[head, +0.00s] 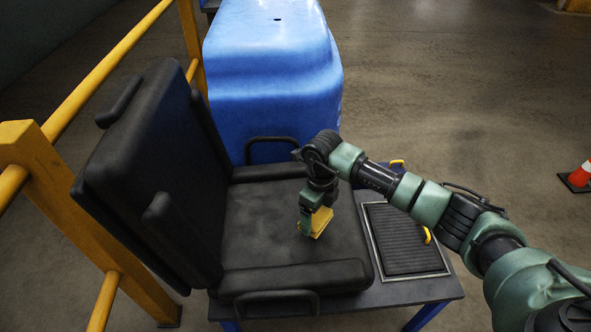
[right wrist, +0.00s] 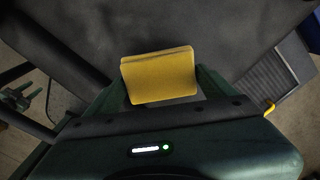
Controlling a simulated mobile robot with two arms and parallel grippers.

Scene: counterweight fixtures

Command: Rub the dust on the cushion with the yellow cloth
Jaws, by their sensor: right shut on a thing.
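The black cushion (head: 260,226) is the seat part of a padded chair-like unit with a tall back pad (head: 155,175). Greyish dust (head: 270,238) shows faintly on its surface. My right gripper (head: 312,228) points down over the right part of the cushion and is shut on the yellow cloth (head: 322,219), which is a folded block. In the right wrist view the cloth (right wrist: 160,78) sits between the two fingers, above the dark cushion (right wrist: 205,28). I cannot tell whether the cloth touches the cushion.
A framed ribbed black pad (head: 400,238) with yellow handles lies on the table (head: 395,291) right of the cushion. A big blue housing (head: 270,75) stands behind. Yellow railing (head: 60,195) runs along the left. An orange cone (head: 580,175) stands far right on open floor.

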